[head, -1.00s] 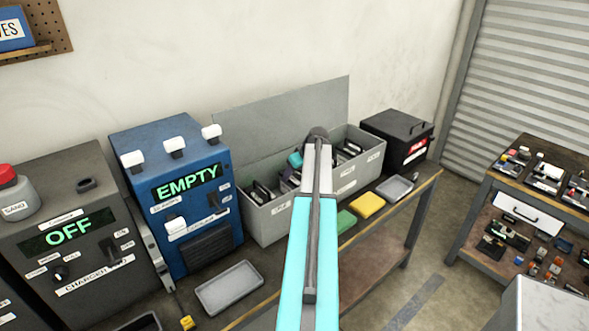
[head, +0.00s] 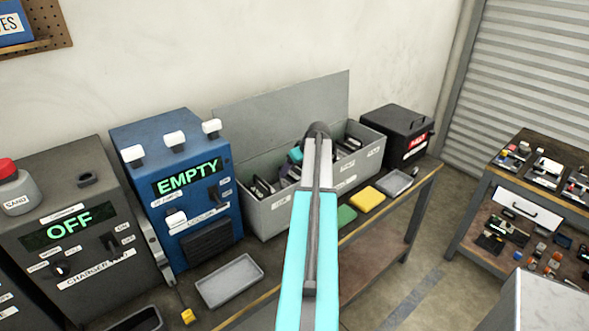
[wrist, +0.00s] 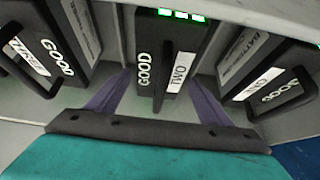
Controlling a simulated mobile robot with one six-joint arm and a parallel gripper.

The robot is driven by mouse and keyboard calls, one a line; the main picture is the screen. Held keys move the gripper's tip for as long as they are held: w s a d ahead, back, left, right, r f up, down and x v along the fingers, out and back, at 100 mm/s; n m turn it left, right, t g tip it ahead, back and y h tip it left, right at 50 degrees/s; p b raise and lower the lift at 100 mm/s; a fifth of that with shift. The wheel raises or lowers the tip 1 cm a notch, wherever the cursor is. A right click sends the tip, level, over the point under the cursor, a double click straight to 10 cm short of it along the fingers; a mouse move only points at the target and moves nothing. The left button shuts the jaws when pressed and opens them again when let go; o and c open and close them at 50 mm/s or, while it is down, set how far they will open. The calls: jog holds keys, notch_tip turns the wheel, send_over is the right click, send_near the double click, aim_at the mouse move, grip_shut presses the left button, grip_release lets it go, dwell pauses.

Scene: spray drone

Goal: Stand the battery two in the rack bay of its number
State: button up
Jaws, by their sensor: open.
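Battery two (wrist: 169,55) is a dark block with a handle, a white TWO label and the word GOOD. It stands in the middle of the wrist view, with green lights on top. My gripper (wrist: 157,78) is open, with one purple finger on each side of this battery; I cannot tell whether they touch it. In the head view my gripper (head: 296,155) is over the long grey box (head: 270,218) on the bench, partly hidden by my arm. The rack bay numbers are too small to read.
Other batteries marked GOOD stand close on the left (wrist: 45,45) and right (wrist: 270,80) in the wrist view, with grey dividers between. A blue machine reading EMPTY (head: 185,235) and a charger reading OFF (head: 80,270) are left of the box; a black case (head: 395,135) is right.

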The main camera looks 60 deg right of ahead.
jog(key=b+v, duration=0.3)
jog(key=v, duration=0.8)
jog(key=shift+s+r, duration=0.2)
jog(key=shift+r, duration=0.15)
jog(key=shift+r, duration=0.1)
dwell(0.5)
